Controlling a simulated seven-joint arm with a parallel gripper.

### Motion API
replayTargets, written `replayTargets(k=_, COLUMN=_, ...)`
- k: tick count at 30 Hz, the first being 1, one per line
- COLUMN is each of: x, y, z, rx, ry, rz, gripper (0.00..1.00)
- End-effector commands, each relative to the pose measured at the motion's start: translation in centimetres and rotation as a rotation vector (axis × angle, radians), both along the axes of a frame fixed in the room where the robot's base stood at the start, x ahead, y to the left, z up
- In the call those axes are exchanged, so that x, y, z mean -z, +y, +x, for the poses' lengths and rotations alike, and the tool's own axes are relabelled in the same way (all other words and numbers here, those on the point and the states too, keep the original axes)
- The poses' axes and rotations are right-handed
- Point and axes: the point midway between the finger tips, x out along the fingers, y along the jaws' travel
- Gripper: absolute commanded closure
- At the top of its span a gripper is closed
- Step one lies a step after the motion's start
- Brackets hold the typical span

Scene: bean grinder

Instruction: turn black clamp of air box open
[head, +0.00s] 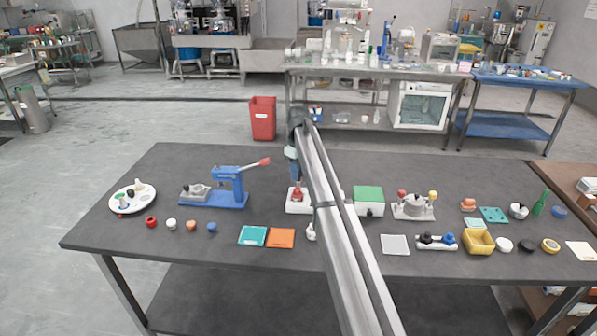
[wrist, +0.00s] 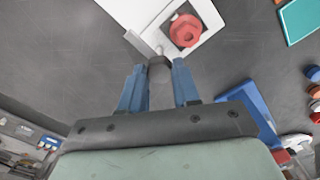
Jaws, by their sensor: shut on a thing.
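The air box is a white box with a red fitting in a dark square recess, near the top of the wrist view (wrist: 205,12). It also shows in the head view (head: 299,207), partly behind my arm. The black clamp (wrist: 160,70) is a short dark piece beside the box's near corner. My gripper (wrist: 160,76) has its two blue fingers on either side of the clamp and is shut on it. In the head view the gripper (head: 295,174) is just above the box, largely hidden by my arm, and the clamp cannot be made out.
A blue lever press (head: 228,187) stands to the left. A green-topped white box (head: 368,201) stands close on the right, beyond my arm. Teal (head: 252,236) and orange (head: 281,238) tiles lie in front.

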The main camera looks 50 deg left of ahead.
Motion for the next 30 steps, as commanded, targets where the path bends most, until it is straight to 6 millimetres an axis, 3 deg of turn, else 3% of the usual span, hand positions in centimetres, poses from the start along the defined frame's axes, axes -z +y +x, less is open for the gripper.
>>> replayTargets(k=11, x=-0.08, y=0.13, z=0.03, rx=-0.007, ry=-0.001, rz=0.003, gripper=0.99)
replayTargets(k=12, x=-0.08, y=0.13, z=0.03, rx=-0.006, ry=-0.001, rz=0.003, gripper=0.68)
replayTargets(k=18, x=-0.05, y=0.09, z=0.02, rx=-0.006, ry=-0.001, rz=0.002, gripper=0.49)
replayTargets(k=20, x=-0.04, y=0.06, z=0.02, rx=-0.005, ry=-0.001, rz=0.002, gripper=0.43)
replayTargets(k=30, x=-0.48, y=0.06, z=0.02, rx=-0.005, ry=-0.001, rz=0.001, gripper=0.43)
